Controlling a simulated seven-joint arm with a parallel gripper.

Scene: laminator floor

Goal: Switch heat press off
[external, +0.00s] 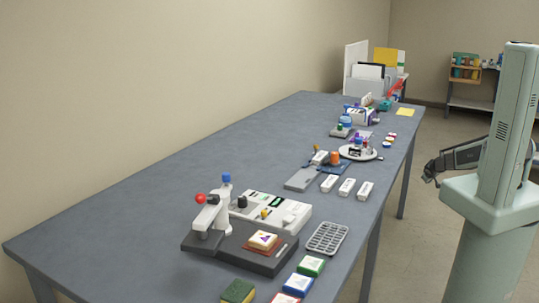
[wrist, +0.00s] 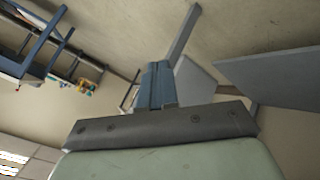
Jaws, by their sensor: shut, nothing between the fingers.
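What looks like the heat press (external: 262,258) stands near the front of the long table, with a dark base and a white upright arm. A red ball knob (external: 200,198) and a blue cap (external: 226,178) are on it. My gripper (external: 430,173) is beyond the table's right edge, far from the press and touching nothing. In the wrist view my gripper (wrist: 156,84) has its fingers together, empty.
The grey table (external: 130,205) has a clear left side. Along its right side are a grey tray (external: 327,238), colored boxes (external: 298,284), white blocks (external: 347,187), a round plate (external: 361,153) and a sponge (external: 238,291). A shelf (external: 475,82) stands at the back right.

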